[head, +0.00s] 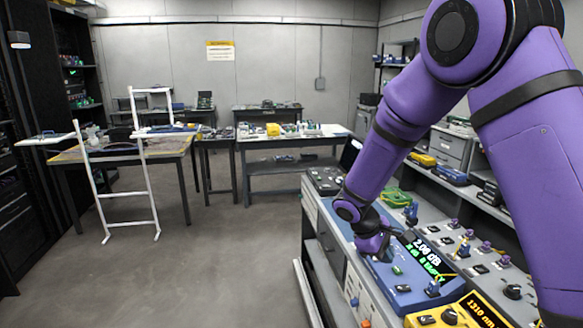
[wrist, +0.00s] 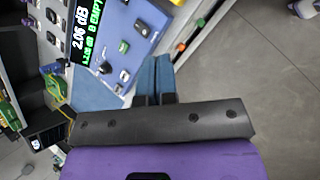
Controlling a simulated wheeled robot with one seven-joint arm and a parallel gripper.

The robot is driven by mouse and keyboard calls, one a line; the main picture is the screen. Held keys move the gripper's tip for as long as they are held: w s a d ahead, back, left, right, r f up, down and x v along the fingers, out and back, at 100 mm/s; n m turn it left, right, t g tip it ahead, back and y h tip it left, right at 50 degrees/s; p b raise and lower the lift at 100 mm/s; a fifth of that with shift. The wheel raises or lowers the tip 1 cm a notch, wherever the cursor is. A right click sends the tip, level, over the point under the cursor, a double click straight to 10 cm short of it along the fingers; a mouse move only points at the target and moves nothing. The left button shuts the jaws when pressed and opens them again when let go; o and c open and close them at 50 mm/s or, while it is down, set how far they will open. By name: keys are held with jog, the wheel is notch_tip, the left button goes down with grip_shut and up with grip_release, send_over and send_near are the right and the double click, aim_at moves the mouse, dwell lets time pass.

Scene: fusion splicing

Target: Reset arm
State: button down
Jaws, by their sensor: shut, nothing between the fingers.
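My purple arm reaches down from the upper right in the head view. My gripper (head: 374,246) is low over the blue instrument (head: 405,290) with the lit display on the bench. In the wrist view my gripper (wrist: 154,62) shows two blue fingers side by side, shut with nothing between them. The fingers are beside the edge of the blue instrument (wrist: 133,28), whose screen (wrist: 90,25) reads 2.06 dB. I cannot tell whether they touch it. The fingertips are partly hidden in the head view.
A yellow instrument (head: 455,315) reading 1310 nm stands at the front of the bench. Several knobs and connectors line the panel to the right. Tables (head: 290,140) and a white ladder-like frame (head: 110,185) stand behind. The floor (head: 210,270) at left is clear.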

jog(key=s+d+r+m+y, duration=0.1)
jog(key=s+d+r+m, duration=0.15)
jog(key=r, duration=0.35)
jog(key=s+d+r+m+y, duration=0.1)
jog(key=s+r, duration=0.3)
jog(key=r, duration=0.2)
jog(key=s+d+r+m+t+y, duration=0.1)
jog(key=s+r+m+t, duration=0.1)
jog(key=s+r, duration=0.2)
jog(key=s+d+r+m+t+y, duration=0.1)
jog(key=s+r, duration=0.4)
jog(key=s, duration=0.6)
jog(key=s+d+r+m+t+y, duration=0.1)
jog(key=s+r+m+t+y, duration=0.1)
jog(key=s+r, duration=0.3)
jog(key=shift+s+d+r+m+t+y, duration=0.25)
jog(key=shift+s+m, duration=0.5)
jog(key=shift+s, duration=0.95)
jog(key=c, duration=1.8)
grip_release()
jog(key=shift+f, duration=0.1)
